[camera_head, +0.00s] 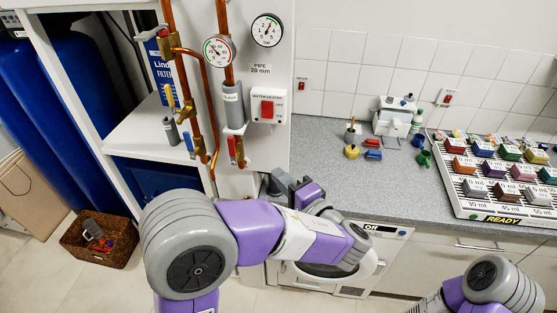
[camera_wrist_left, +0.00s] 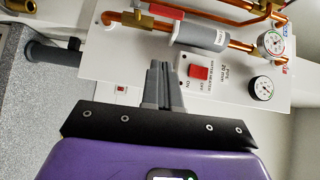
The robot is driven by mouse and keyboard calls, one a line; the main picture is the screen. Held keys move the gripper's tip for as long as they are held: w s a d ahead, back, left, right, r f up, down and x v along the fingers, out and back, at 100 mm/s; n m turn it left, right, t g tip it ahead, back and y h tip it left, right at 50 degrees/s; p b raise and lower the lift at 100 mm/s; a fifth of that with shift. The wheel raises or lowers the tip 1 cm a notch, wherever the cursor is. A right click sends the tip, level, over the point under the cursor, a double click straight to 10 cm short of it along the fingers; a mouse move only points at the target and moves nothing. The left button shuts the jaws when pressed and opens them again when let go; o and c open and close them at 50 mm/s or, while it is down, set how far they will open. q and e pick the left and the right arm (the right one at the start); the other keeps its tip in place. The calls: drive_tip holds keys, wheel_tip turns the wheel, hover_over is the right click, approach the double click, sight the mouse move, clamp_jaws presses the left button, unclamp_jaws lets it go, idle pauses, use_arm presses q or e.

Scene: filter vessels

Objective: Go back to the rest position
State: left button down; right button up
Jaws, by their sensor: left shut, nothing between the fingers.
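My left gripper (camera_head: 284,184) is in front of the pipe panel, at the left end of the grey counter. In the left wrist view its two grey fingers (camera_wrist_left: 157,72) are together with nothing between them. They point toward the white panel, near the red water heater switch (camera_wrist_left: 198,72); whether they touch the panel I cannot tell. My left arm is bent across the lower middle of the head view. Only part of my right arm shows at the lower right, and its gripper is out of view.
The white panel (camera_head: 283,80) carries copper pipes, valves and two gauges (camera_head: 267,30). A wicker basket (camera_head: 100,238) stands on the floor at left. The counter (camera_head: 330,150) holds a white device (camera_head: 393,115), small coloured items and a rack (camera_head: 505,205) of coloured blocks.

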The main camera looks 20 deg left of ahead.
use_arm(q)
drive_tip(key=shift+s, duration=0.15)
drive_tip(key=s+a+f+m+g+h, duration=0.1)
drive_tip(key=s+f+g+h, duration=0.15)
drive_tip(key=f, duration=0.65)
drive_tip(key=s+a+f+m+g+h+b, duration=0.1)
drive_tip(key=s+f+g+h, duration=0.15)
drive_tip(key=f, duration=0.65)
drive_tip(key=s+f+g+h, duration=0.2)
drive_tip(key=f+g, duration=0.2)
drive_tip(key=f, duration=0.5)
drive_tip(key=s+d+f+n+g+h+b, duration=0.1)
drive_tip(key=s+d+f+n+g+h, duration=0.1)
drive_tip(key=s+d+f+h, duration=0.45)
drive_tip(key=s+d+f+n+g+h, duration=0.1)
drive_tip(key=s+f+n+g+h, duration=0.2)
drive_tip(key=f, duration=0.6)
wheel_tip(320, 180, down, 7)
drive_tip(key=n+t+h+b, duration=0.1)
drive_tip(key=n+t+h, duration=0.1)
drive_tip(key=n+t, duration=0.2)
drive_tip(key=shift+s+n, duration=0.25)
drive_tip(key=shift+n, duration=1.05)
use_arm(e)
drive_tip(key=shift+f, duration=1.75)
